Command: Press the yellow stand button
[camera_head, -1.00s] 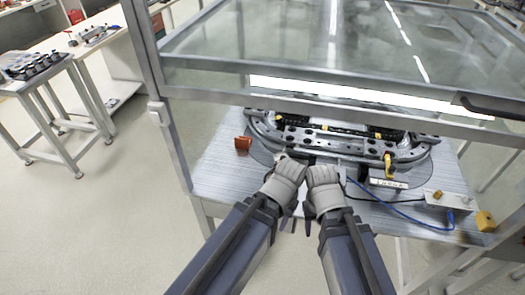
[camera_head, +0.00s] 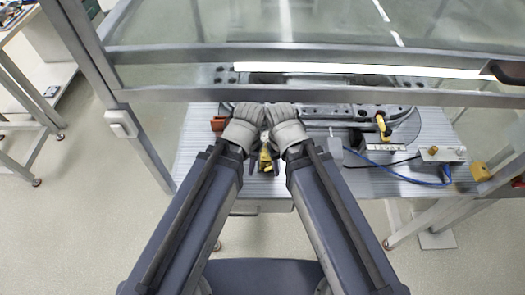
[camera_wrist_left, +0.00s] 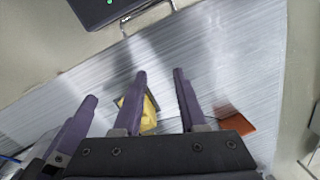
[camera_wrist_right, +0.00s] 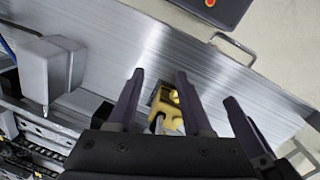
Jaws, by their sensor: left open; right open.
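A yellow piece (camera_head: 265,158) shows at the table's near edge, between my two arms. I cannot tell for sure that it is the stand button. It also shows in the left wrist view (camera_wrist_left: 149,112) on a dark base, and in the right wrist view (camera_wrist_right: 170,106), partly behind the fingers. My left gripper (camera_wrist_left: 160,72) is open and empty, its fingers over the table close to this piece. My right gripper (camera_wrist_right: 160,72) is open and empty beside it.
A ring track (camera_head: 335,112) lies on the metal table (camera_head: 190,160), under a framed glass cover (camera_head: 300,98). A red-brown block (camera_head: 218,123) is left. A yellow clamp (camera_head: 381,126), white box (camera_head: 442,154), blue cable and yellow block (camera_head: 481,171) are right.

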